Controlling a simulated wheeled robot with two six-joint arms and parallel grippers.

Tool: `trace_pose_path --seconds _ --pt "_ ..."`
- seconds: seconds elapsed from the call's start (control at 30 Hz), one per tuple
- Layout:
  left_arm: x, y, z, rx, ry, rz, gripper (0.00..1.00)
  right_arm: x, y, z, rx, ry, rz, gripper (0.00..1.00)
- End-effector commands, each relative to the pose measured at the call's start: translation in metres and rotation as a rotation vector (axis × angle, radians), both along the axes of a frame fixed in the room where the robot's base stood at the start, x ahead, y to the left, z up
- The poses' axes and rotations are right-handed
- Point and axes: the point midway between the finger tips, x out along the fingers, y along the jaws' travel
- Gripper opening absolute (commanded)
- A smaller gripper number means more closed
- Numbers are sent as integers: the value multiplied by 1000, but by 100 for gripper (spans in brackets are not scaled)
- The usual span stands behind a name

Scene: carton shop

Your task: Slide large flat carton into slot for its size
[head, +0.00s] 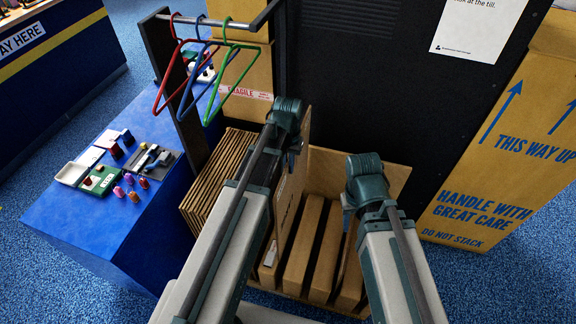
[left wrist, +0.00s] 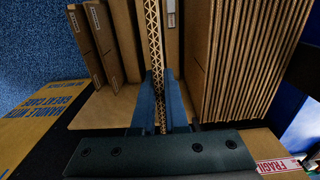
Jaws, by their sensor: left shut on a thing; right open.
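My left gripper (head: 293,156) is shut on the top edge of a large flat carton (head: 287,212), which stands upright below it. In the left wrist view, my left gripper's blue fingers (left wrist: 161,104) pinch the carton's corrugated edge (left wrist: 154,40). The carton is between the thick standing boxes (head: 303,246) and a pack of flat cartons (head: 222,175) in the wooden rack (head: 385,177). Its lower end is partly hidden by my left arm, so I cannot tell how it rests. My right gripper (head: 347,212) is open and empty above the right-hand boxes.
A blue table (head: 75,222) with small goods stands at the left. Coloured hangers (head: 202,85) hang from a rail above it. A black panel (head: 375,90) rises behind the rack. A tall printed carton (head: 500,165) stands at the right. Blue carpet lies in front.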

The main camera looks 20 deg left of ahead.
Motion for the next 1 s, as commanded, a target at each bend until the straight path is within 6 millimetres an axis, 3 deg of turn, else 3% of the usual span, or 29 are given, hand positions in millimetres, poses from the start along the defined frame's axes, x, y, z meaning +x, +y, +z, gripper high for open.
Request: trace_pose_path --seconds 0.03,1.0 --pt "0 0 10 0 0 0 0 0 0 10 0 0 0 46" --pt "0 0 102 0 0 0 0 0 0 102 0 0 1 46"
